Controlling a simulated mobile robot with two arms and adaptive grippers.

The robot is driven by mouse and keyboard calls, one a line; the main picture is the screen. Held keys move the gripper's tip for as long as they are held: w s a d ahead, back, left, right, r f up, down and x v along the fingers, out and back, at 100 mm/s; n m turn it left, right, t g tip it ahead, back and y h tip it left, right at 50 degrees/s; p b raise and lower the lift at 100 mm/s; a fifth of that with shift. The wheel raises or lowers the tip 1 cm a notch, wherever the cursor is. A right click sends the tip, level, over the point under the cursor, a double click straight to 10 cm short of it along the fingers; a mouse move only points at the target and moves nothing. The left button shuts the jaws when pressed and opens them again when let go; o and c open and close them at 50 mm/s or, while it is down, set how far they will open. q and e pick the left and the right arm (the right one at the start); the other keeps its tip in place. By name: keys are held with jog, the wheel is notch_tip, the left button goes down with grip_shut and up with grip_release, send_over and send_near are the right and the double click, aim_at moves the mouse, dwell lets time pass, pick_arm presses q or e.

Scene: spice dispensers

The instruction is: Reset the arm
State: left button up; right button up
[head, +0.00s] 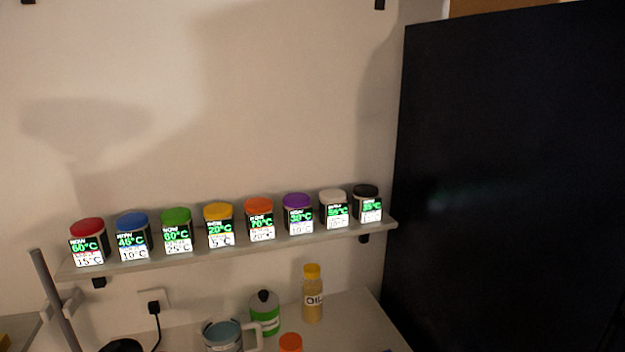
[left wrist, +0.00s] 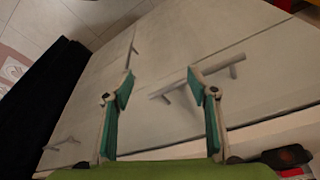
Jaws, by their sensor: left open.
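My left gripper (left wrist: 160,90) shows in the left wrist view with its two green-padded fingers spread apart and nothing between them. Beyond the fingers are pale cabinet fronts with bar handles (left wrist: 200,78). Neither gripper shows in the head view. There, a row of spice dispensers with coloured lids and lit displays stands on a wall shelf (head: 235,246). They include a red-lidded one (head: 88,243) at the left end, a green-lidded one (head: 177,231) and a black-lidded one (head: 367,204) at the right end.
Below the shelf, a counter (head: 350,318) holds an oil bottle (head: 312,298), a green-and-white bottle (head: 265,314), a blue-grey mug (head: 222,337) and an orange-lidded item (head: 290,343). A tall black panel (head: 510,180) stands at the right. A grey pole (head: 54,295) rises at the left.

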pick_arm(q)
jog(key=s+f+g+b, duration=0.1)
jog(key=s+f+b, duration=0.15)
jog(key=f, duration=0.95)
jog(key=s+f+b, duration=0.1)
jog(key=s+f, duration=0.3)
jog(key=f, duration=0.7)
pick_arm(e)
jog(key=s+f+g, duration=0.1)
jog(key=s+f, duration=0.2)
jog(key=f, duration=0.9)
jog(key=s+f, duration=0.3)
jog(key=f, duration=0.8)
pick_arm(q)
jog(key=s+a+f+g+b, duration=0.1)
jog(key=s+a+f+b, duration=0.2)
jog(key=s+f, duration=1.1)
jog(key=shift+a+f+b, duration=0.2)
jog(key=shift+f+b, duration=0.2)
jog(key=shift+f, duration=0.35)
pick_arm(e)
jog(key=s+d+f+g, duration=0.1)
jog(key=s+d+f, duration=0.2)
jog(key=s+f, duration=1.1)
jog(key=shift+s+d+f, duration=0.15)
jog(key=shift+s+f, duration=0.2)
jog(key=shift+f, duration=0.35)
pick_arm(q)
jog(key=shift+s, duration=0.1)
